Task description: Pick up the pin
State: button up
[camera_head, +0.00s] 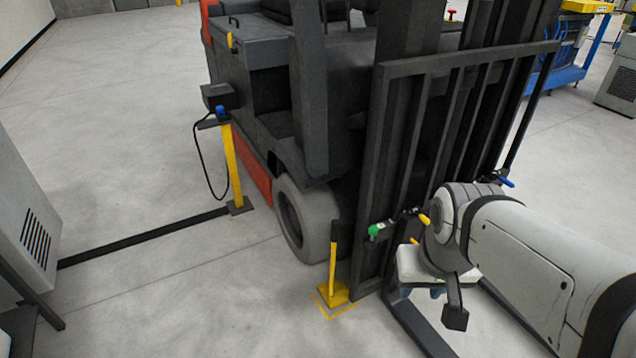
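I cannot tell for sure which thing is the pin. Small coloured pin-like pieces sit at the lower mast and carriage of the forklift (340,100): a green-ended one (375,231), a yellow one (424,219) and a blue one (506,181). My white arm reaches in from the right and partly covers the carriage and forks. A dark part at its end, probably my gripper (455,316), hangs low in front of the forks. Its fingers cannot be made out clearly, and I see nothing held.
A yellow wheel chock (334,293) with an upright handle stands by the front tyre (305,218). A yellow post (233,165) carries a box with a hanging cable. A grey cabinet (25,225) stands at the left. Concrete floor is open at lower centre.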

aim_at(372, 229)
jog(key=u, duration=0.35)
jog(key=i, duration=0.95)
jog(key=u, duration=0.05)
